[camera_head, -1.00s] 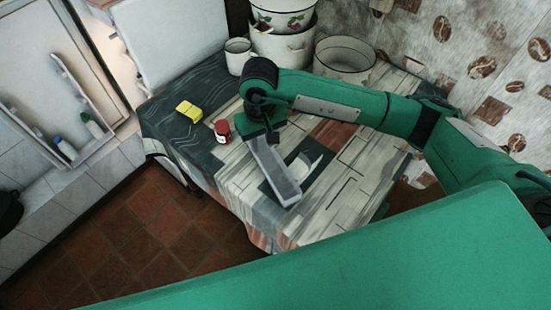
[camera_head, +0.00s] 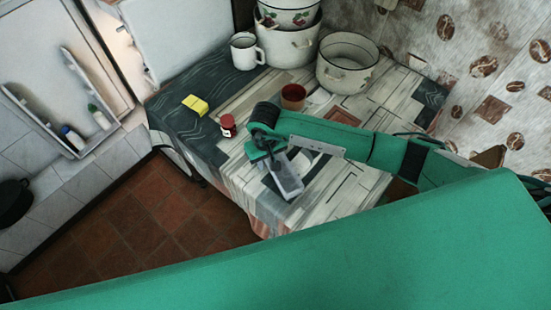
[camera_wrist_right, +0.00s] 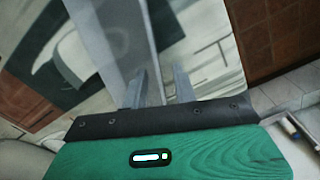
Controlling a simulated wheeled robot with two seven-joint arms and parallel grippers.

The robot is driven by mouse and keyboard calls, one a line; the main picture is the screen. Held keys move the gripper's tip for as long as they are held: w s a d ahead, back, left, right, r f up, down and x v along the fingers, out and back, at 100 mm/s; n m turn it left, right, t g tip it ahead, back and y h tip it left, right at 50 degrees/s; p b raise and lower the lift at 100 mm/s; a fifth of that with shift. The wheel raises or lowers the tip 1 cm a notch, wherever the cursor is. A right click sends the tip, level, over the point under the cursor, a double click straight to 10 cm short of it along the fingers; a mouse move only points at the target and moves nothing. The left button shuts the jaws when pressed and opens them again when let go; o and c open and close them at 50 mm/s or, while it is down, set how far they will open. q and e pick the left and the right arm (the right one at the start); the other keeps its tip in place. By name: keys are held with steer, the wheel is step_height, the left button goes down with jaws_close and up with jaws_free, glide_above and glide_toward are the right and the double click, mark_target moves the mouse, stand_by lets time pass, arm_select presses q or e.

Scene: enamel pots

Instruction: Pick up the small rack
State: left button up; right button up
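The small rack (camera_head: 285,178) looks like a long, pale grey, partly see-through piece. In the head view it hangs from my right gripper (camera_head: 265,152), over the near part of the table, tilted down to the right. In the right wrist view the rack (camera_wrist_right: 118,35) runs between the two fingers of my right gripper (camera_wrist_right: 157,86), which look closed on it. I cannot tell whether its far end touches the table. My left gripper is in neither view.
The table (camera_head: 240,175) has a patterned cloth. A red-lidded jar (camera_head: 227,126), a yellow block (camera_head: 195,105) and a brown cup (camera_head: 293,96) stand near the arm. A white mug (camera_head: 244,52), stacked pots (camera_head: 288,45) and a wide pot (camera_head: 346,66) are at the back.

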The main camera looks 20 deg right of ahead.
steer(key=shift+f, duration=0.6)
jaws_close()
steer(key=shift+r, duration=0.15)
